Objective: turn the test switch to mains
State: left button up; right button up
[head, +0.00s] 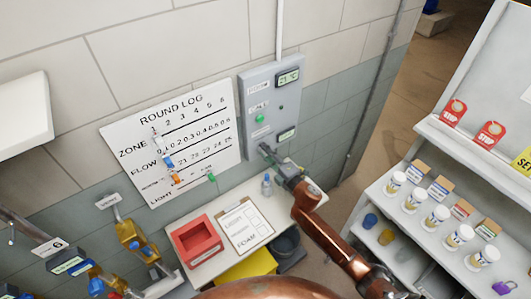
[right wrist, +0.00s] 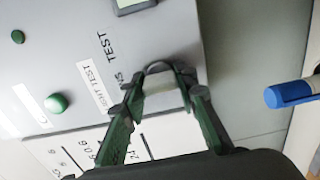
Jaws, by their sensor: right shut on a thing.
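The grey control panel (head: 262,98) hangs on the wall right of the round log board. My right gripper (head: 268,150) is at the panel's lower left part, its arm coming in from the lower right. In the right wrist view the gripper (right wrist: 160,88) is shut on a grey switch knob (right wrist: 159,67) beside lettering that reads TEST (right wrist: 117,46). The fingers cover part of the lettering and most of the knob, so its setting cannot be told. My left gripper is not in view.
A green button (right wrist: 57,103) sits by a LIGHT TEST label on the panel. Below, a bench holds a red tray (head: 198,240), a clipboard (head: 243,224) and a small bottle (head: 267,185). Shelves with jars (head: 438,218) stand at right, valves (head: 134,238) at left.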

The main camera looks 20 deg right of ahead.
jog(key=o, duration=1.2)
jog(key=shift+c, duration=0.2)
jog(key=v, duration=1.2)
